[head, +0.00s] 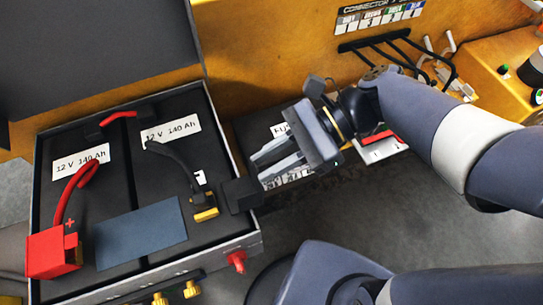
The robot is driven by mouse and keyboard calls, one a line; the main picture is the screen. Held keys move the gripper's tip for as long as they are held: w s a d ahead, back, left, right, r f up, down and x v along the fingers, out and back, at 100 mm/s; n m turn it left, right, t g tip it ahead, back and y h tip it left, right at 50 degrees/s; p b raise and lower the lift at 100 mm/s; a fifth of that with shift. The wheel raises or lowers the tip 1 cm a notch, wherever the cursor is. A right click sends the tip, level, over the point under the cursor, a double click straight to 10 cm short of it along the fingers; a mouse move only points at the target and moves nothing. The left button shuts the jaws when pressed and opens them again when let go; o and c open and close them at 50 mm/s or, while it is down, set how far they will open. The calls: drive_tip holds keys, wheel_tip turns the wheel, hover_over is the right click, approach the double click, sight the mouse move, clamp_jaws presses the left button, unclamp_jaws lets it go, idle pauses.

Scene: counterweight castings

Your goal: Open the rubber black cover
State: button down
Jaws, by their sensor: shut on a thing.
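The black rubber cover (243,195) shows as a dark block at the right rim of the battery box, to the right of the brass-coloured terminal (205,214). The terminal's yellow metal is in sight, with a black cable running to it. My gripper (262,170) reaches in from the right, its grey fingers pointing left. It is shut on the cover, at the cover's right side; the exact contact is hard to see.
The battery box (250,240) has a raised lid (100,50) behind it. A red cover (53,252) sits on the left terminal. A red knob (237,260) and brass fittings (192,289) stick out in front. A yellow panel with cables (380,45) stands behind my arm.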

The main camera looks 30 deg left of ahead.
drive_tip(key=shift+s+f, duration=0.15)
drive_tip(key=shift+f, duration=0.2)
drive_tip(key=c, duration=1.5)
unclamp_jaws()
drive_tip(key=shift+o, duration=1.3)
drive_tip(key=shift+d+r, duration=0.1)
drive_tip(key=shift+r, duration=0.05)
drive_tip(key=v, duration=1.1)
drive_tip(key=shift+b, duration=0.4)
drive_tip(key=shift+a, duration=0.3)
drive_tip(key=p+x, duration=0.1)
drive_tip(key=x, duration=1)
drive_tip(key=shift+r, duration=0.1)
drive_tip(key=shift+d, duration=0.1)
